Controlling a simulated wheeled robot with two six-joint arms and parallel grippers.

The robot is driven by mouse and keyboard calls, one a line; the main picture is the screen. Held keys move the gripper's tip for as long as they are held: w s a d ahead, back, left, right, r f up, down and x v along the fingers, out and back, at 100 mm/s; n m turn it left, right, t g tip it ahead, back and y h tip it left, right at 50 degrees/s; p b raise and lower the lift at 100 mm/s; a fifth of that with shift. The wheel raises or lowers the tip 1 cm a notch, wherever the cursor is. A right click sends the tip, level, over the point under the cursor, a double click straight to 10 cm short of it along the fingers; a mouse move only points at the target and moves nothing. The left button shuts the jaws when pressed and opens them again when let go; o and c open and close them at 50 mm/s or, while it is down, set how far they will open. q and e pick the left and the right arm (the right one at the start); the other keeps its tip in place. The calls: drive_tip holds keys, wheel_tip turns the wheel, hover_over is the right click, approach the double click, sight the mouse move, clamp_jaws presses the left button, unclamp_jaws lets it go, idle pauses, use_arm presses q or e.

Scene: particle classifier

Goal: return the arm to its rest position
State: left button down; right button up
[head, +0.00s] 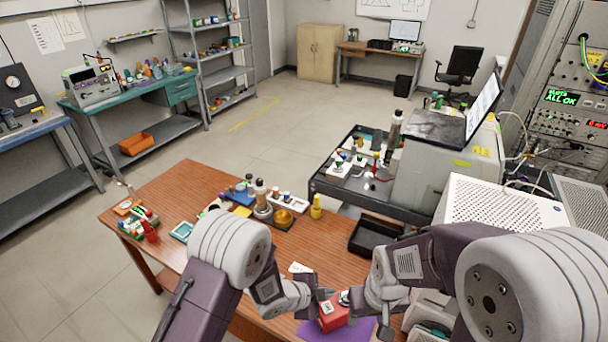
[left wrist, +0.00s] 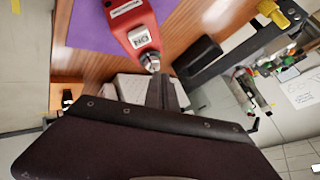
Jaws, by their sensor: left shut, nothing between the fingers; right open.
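My left gripper (head: 323,296) is over the wooden table, beside a red box (head: 333,315) that sits at a purple mat (head: 362,330). In the left wrist view its fingers (left wrist: 161,92) are shut and empty. The red box (left wrist: 130,22) shows there with a white label reading ON and a metal tip facing the fingers. I cannot tell whether fingers and tip touch. My right gripper (head: 385,326) is lower, to the right of the red box, open and apart from it; its fingers are partly hidden by the arm.
The wooden table (head: 170,190) holds jars, a yellow bottle (head: 316,207) and small coloured parts on its far side. A black tray (head: 375,238) lies close to my right arm. A dark bench with a grey instrument (head: 455,165) stands behind. Floor left of the table is clear.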

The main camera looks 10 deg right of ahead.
use_arm(q)
drive_tip(key=w+a+r+n+t, duration=0.25)
drive_tip(key=w+a+r, duration=0.35)
drive_tip(key=w+r, duration=0.3)
drive_tip(key=a+r+n+t+y, duration=0.1)
drive_tip(key=a+r+n+y, duration=0.15)
drive_tip(key=a, duration=0.45)
drive_tip(key=a+r+n+t+y, duration=0.1)
drive_tip(key=a+r+n+y, duration=0.2)
drive_tip(key=a, duration=0.4)
drive_tip(key=s+a+n+g+y, duration=0.2)
drive_tip(key=s+a+n+g, duration=0.1)
drive_tip(key=s+a+n, duration=0.65)
drive_tip(key=s+f+n+g, duration=0.3)
drive_tip(key=s+f+g, duration=0.1)
drive_tip(key=s, duration=0.8)
drive_tip(key=shift+d+f+g, duration=0.15)
drive_tip(key=shift+d+g, duration=0.1)
drive_tip(key=shift+g, duration=0.3)
drive_tip(key=shift+s, duration=0.2)
drive_tip(key=shift+w, duration=0.15)
